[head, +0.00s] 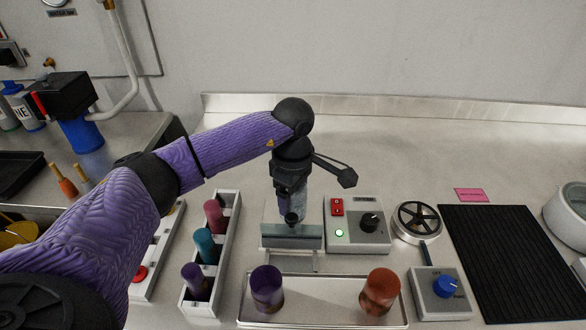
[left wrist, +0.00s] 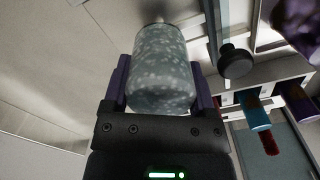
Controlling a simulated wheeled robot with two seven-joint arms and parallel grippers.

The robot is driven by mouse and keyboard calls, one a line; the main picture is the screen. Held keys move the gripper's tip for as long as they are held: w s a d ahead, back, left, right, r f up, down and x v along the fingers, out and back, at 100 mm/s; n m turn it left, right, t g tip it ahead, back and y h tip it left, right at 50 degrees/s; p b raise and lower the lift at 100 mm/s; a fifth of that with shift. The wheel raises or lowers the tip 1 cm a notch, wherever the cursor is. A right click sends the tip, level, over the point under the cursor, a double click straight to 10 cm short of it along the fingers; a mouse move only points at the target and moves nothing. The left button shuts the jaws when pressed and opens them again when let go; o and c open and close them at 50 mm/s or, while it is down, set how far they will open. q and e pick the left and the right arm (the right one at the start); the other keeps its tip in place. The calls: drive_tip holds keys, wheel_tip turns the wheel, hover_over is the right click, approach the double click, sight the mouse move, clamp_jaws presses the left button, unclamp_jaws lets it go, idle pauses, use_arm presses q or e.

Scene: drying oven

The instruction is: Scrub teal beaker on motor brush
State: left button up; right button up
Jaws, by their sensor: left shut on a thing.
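My left gripper (head: 290,205) is above the metal stand (head: 292,243) beside the control box. In the left wrist view, its two purple fingers (left wrist: 162,88) are shut on a grey-teal beaker (left wrist: 160,60) with whitish speckles. The beaker is mostly hidden by my arm in the head view. A control box (head: 357,225) with a red switch, a black knob and a lit green lamp stands right of the stand. The motor brush itself cannot be made out clearly, nor can I tell whether the beaker touches it. My right gripper is not in view.
A steel tray (head: 325,317) in front holds a purple beaker (head: 267,289) and an orange one (head: 380,292). Left of the stand, a white rack (head: 228,225) holds pink, teal and purple pieces. A black mat (head: 515,260) and a blue-knob box (head: 440,292) lie right.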

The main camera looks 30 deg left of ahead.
use_arm(q)
drive_tip(key=shift+r, duration=0.1)
drive_tip(key=shift+r+p, duration=0.45)
drive_tip(key=shift+r, duration=0.05)
idle(1.0)
drive_tip(key=shift+r+p, duration=2.75)
drive_tip(key=shift+r, duration=0.9)
